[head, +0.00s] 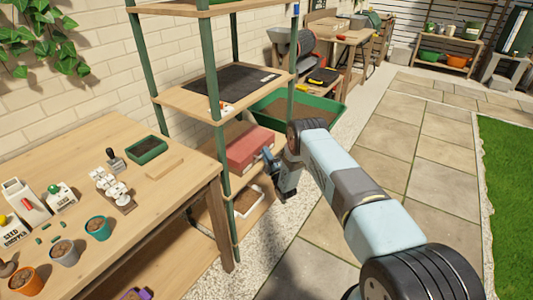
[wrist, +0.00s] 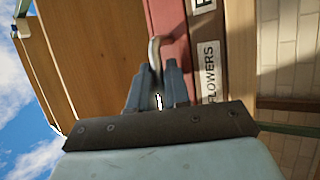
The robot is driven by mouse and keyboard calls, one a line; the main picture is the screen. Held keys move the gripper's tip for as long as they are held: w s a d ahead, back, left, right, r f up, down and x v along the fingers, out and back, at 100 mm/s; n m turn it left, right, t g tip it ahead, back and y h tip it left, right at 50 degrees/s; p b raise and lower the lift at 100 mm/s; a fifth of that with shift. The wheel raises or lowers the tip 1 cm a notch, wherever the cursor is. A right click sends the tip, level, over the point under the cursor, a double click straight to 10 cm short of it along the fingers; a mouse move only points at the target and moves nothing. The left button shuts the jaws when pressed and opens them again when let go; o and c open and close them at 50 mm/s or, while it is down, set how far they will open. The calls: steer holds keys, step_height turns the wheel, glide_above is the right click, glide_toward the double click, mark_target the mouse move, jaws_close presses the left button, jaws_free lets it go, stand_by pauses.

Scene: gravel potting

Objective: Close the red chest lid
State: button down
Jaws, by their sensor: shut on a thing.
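The red chest (head: 249,148) sits on a lower shelf of the rack in the head view. Its top looks flat and level there; I cannot tell whether the lid is fully down. In the wrist view the chest's red front (wrist: 170,22) fills the upper middle, with a seam and a white "FLOWERS" label. A curved metal handle (wrist: 154,52) stands out from it. My gripper (wrist: 157,78) is shut on the handle, its fingers at the handle's lower end. In the head view my gripper (head: 270,160) is at the chest's right side.
Green rack posts (head: 219,165) and a shelf above (head: 195,103) frame the chest closely. A white tray (head: 247,200) lies on the shelf below. A green soil trough (head: 330,108) stands behind. A potting table (head: 110,140) is at left; paving at right is clear.

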steer(key=shift+w+d, duration=0.2)
steer(key=c, duration=1.4)
jaws_free()
steer(key=shift+a+r, duration=0.15)
steer(key=shift+c, duration=0.2)
steer(key=v, duration=1.4)
steer(key=shift+s+a, duration=0.1)
steer(key=shift+s, duration=0.05)
